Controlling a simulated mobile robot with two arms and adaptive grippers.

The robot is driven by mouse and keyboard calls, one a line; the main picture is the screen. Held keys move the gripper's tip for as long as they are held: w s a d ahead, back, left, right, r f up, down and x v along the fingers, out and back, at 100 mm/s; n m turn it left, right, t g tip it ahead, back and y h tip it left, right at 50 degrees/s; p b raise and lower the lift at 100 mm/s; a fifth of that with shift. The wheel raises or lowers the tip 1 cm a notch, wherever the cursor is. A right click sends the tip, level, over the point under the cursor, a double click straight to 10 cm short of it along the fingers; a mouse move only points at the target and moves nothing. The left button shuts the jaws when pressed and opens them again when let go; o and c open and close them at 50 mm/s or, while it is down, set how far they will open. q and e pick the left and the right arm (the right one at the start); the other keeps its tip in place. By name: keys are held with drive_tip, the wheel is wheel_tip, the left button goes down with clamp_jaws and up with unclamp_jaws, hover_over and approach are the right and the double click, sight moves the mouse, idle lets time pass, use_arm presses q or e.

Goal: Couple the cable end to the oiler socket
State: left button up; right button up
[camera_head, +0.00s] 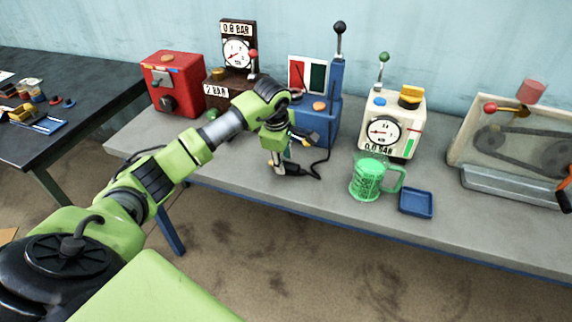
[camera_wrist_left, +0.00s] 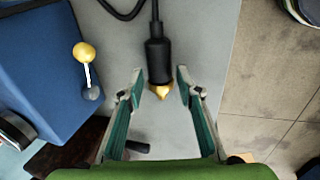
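The cable end (camera_wrist_left: 157,58) is a black plug with a gold tip, lying on the grey bench in the left wrist view. It also shows in the head view (camera_head: 289,169), partly hidden by my gripper. My left gripper (camera_wrist_left: 160,76) is open, with one finger on each side of the plug's tip end and visible gaps between. In the head view my left gripper (camera_head: 278,165) points down at the bench front. The oiler socket cannot be made out.
A blue machine (camera_head: 316,127) with a yellow-knobbed lever stands beside the gripper. Red (camera_head: 173,82), brown (camera_head: 222,92) and white (camera_head: 388,128) machines line the bench (camera_head: 330,197). A green mug (camera_head: 367,180) and blue tray (camera_head: 416,203) stand to the right.

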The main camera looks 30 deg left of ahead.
use_arm(q)
drive_tip(key=shift+x, duration=1.2)
clamp_jaws()
drive_tip(key=shift+r, duration=0.15)
